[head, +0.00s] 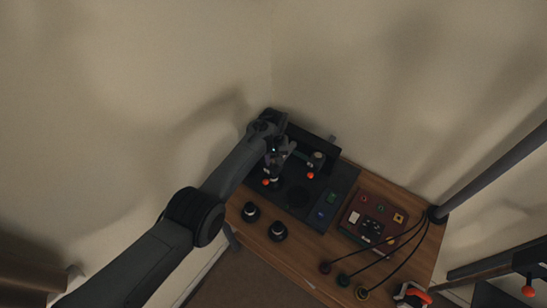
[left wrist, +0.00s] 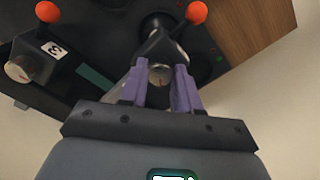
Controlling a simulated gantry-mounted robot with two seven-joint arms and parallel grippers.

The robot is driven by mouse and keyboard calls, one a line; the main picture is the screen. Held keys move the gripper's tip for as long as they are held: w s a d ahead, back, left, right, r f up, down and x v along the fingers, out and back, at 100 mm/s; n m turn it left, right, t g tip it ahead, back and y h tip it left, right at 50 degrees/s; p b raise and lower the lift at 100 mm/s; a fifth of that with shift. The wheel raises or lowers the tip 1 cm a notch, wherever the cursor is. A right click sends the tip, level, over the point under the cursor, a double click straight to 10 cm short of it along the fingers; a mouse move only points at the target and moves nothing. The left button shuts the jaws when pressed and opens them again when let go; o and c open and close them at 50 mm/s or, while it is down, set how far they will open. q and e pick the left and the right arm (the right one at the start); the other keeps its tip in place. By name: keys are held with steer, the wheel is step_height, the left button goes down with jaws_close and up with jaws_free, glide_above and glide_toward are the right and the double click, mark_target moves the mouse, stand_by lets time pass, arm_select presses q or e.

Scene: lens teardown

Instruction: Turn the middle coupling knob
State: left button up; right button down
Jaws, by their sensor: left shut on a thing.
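In the left wrist view, a small round silver knob (left wrist: 160,74) with a red mark sits between the purple fingers of my left gripper (left wrist: 160,82), which is shut on it. Any number label on this knob is hidden. A second silver knob (left wrist: 18,68) stands apart at the left, beside a white label reading 3. In the head view, my left gripper (head: 283,150) is over the back left of the black console (head: 343,180). The second knob (head: 317,157) shows to its right.
Orange ball-topped levers (left wrist: 196,12) (left wrist: 47,11) stand close to my left gripper. A red box (head: 352,232) with cables sits right of the console on the wooden table (head: 300,262). Two black round parts (head: 278,231) (head: 250,212) stand in front. A wall is behind.

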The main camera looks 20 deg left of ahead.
arm_select(q)
steer(key=m, duration=0.5)
steer(key=shift+m, duration=0.3)
steer(key=m, duration=0.3)
steer(key=shift+m, duration=0.7)
steer(key=o, duration=1.1)
steer(key=shift+c, duration=0.2)
